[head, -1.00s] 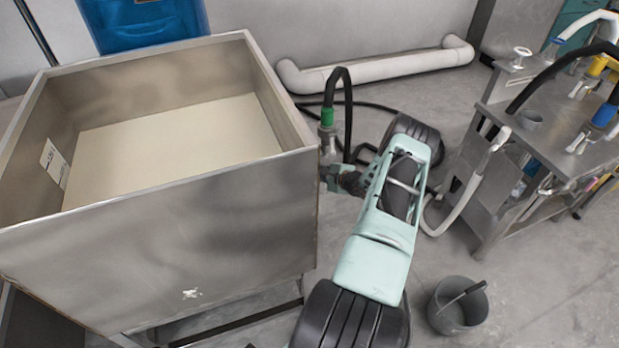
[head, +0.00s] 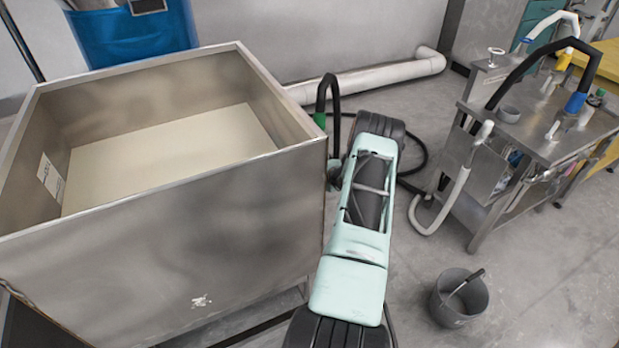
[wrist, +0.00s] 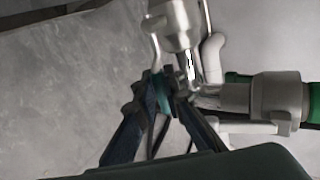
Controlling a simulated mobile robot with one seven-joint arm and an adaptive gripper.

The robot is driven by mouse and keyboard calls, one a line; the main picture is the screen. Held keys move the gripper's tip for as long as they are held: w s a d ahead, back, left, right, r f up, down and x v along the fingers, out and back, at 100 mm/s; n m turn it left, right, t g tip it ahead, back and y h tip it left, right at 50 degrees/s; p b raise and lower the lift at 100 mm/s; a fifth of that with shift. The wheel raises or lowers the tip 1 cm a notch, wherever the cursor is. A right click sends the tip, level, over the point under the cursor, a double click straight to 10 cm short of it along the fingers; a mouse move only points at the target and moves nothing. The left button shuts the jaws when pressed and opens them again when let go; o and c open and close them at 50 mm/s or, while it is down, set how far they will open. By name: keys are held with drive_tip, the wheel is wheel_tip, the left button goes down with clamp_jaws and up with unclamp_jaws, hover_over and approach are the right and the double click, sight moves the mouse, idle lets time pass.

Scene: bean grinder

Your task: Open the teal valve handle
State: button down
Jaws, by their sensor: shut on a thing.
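In the wrist view, the teal valve handle (wrist: 162,92) is a small teal piece between the tips of my gripper (wrist: 160,85). The dark blue fingers are shut on it and cover most of it. A grey metal valve body (wrist: 183,25) stands right beyond the fingertips. A metal coupling (wrist: 265,97) with a green collar joins it from the right. In the head view, my arm reaches to the right side of the steel tank (head: 180,215). There the gripper and handle are hidden behind the arm and the tank's corner.
A black hose (head: 328,90) with a green collar (head: 319,120) rises beside the tank. A steel cart (head: 545,150) with hoses stands to the right. A grey bucket (head: 460,300) stands on the floor in front of it. The floor between tank and cart is mostly clear.

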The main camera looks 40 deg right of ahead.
drive_tip(key=shift+s+d+r, duration=0.15)
idle(0.6)
drive_tip(key=c, duration=2)
unclamp_jaws()
drive_tip(key=shift+r, duration=0.15)
drive_tip(key=v, duration=1.2)
drive_tip(key=shift+a, duration=0.25)
